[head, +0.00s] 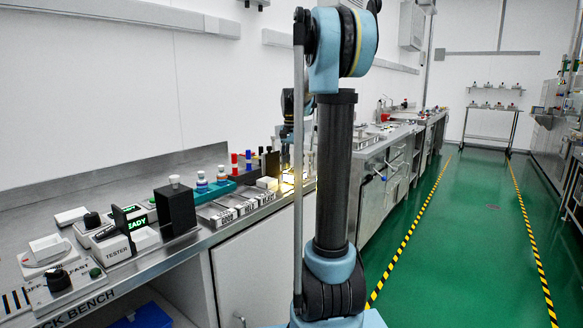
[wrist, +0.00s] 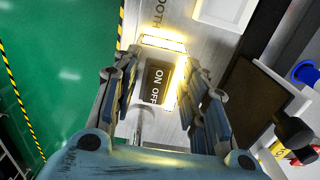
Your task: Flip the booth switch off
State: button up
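The booth switch (wrist: 157,78) is a dark rocker marked ON and OFF in the wrist view, on a pale housing beside partly visible lettering "OOTH". A bright yellow-white lamp glows around it. My gripper (wrist: 160,74) is open, with its two fingers apart on either side of the switch and nothing held between them. I cannot tell whether a fingertip touches the switch. In the head view my own arm hides the gripper and the switch; only the yellow glow (head: 291,177) shows on the bench.
A long steel bench (head: 190,243) carries a tester (head: 122,237), a black block (head: 176,209), a teal rack of bottles (head: 208,190) and labelled bins (head: 236,209). In the wrist view a blue spool-like part (wrist: 305,73) lies right of the fingers. The green floor (head: 455,235) is clear.

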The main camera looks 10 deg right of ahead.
jog(key=shift+c, duration=0.6)
grip_shut()
jog(key=shift+w+d+r+g+y, duration=0.1)
jog(key=shift+w+g+y, duration=0.05)
jog(key=shift+g+y, duration=0.25)
jog(key=shift+o, duration=0.6)
grip_release()
